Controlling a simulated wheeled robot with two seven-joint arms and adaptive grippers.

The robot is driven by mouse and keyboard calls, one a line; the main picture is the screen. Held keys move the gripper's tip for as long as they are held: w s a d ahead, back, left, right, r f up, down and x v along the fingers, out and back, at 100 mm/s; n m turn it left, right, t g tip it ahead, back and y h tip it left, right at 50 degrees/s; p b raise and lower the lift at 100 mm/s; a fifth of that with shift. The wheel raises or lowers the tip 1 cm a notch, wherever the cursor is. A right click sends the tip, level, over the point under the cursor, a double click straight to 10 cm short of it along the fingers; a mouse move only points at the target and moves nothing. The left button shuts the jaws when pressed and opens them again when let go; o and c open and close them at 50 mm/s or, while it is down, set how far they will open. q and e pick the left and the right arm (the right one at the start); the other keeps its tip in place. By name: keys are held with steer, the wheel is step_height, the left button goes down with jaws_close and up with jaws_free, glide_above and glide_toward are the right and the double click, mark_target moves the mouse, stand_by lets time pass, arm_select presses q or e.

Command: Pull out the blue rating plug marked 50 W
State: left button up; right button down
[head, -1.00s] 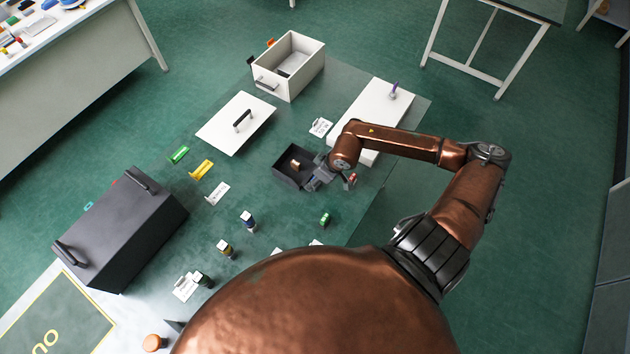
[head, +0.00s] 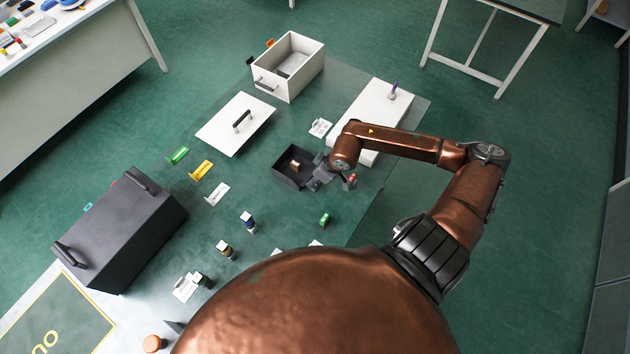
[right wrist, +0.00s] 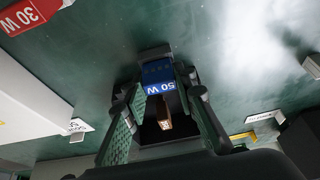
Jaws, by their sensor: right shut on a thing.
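The blue rating plug (right wrist: 158,73), marked 50 W, is between the fingers of my right gripper (right wrist: 163,96) in the right wrist view. The gripper is shut on it. In the head view my right gripper (head: 317,179) is at the near right side of a small open black box (head: 283,175); the blue plug is hardly visible there. The black box also shows behind the fingers in the right wrist view, with a brown block (right wrist: 164,116) in it. I cannot tell whether the plug is still seated. My left gripper is out of view.
A green part (head: 325,219), a white board (head: 365,112), a white lid (head: 237,123), a white bin (head: 290,66) and a dark case (head: 122,232) surround the box.

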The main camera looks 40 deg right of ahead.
steer(key=shift+r, duration=0.6)
stand_by(0.6)
steer(key=shift+r, duration=0.1)
steer(key=shift+r+p, duration=0.95)
steer(key=shift+r, duration=1.5)
